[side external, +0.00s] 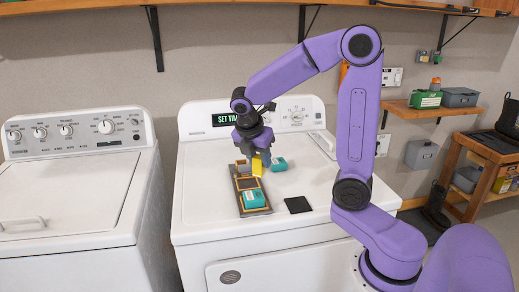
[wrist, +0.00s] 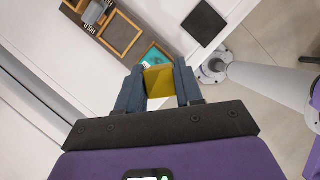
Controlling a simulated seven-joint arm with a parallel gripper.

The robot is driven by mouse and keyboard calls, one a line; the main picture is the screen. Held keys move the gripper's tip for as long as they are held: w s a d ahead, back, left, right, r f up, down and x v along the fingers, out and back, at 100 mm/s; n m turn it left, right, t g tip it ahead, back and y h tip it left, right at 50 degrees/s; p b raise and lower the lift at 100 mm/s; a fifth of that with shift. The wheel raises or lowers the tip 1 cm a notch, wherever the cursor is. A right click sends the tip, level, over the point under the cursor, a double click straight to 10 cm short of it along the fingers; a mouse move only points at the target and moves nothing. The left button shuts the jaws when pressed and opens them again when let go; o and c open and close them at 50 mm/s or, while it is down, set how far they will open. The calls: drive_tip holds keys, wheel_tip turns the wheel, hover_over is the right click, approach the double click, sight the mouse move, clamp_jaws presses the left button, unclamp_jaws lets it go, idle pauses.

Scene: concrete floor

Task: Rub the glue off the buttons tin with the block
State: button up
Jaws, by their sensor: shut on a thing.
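My gripper (side external: 257,160) is shut on a yellow block (side external: 257,170) and holds it above the wooden tray on the white machine top. In the wrist view, my gripper (wrist: 160,78) has the yellow block (wrist: 159,82) between its two fingers. A teal tin (side external: 255,200) sits in the tray's front compartment; part of it shows past the block in the wrist view (wrist: 152,58). A second teal tin (side external: 279,164) stands right of the tray, near my gripper. I cannot read which is the buttons tin, and no glue can be made out.
The tray (side external: 237,197) has an empty-looking middle compartment and a grey piece (wrist: 96,12) at its far end, beside lettering. A black square pad (side external: 298,205) lies right of the tray. The machine's control panel (side external: 290,115) stands behind.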

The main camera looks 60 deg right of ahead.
sight(257, 176)
drive_tip(key=shift+s+a+f+m, duration=0.1)
drive_tip(key=shift+s+a+m, duration=0.3)
drive_tip(key=shift+a+m, duration=0.15)
drive_tip(key=shift+f, duration=3.45)
drive_tip(key=shift+d+f, duration=0.1)
drive_tip(key=shift+f, duration=0.45)
drive_tip(key=shift+w+d+r, duration=0.35)
drive_tip(key=shift+w+r, duration=0.05)
drive_tip(key=shift+w+d+f, duration=0.35)
drive_tip(key=shift+w+d, duration=0.45)
drive_tip(key=shift+w, duration=0.05)
drive_tip(key=shift+w+d, duration=1)
drive_tip(key=shift+d, duration=0.05)
drive_tip(key=shift+s+a, duration=2.3)
drive_tip(key=shift+a, duration=0.05)
drive_tip(key=shift+d+r, duration=0.1)
drive_tip(key=shift+r, duration=3.95)
drive_tip(key=shift+w, duration=0.1)
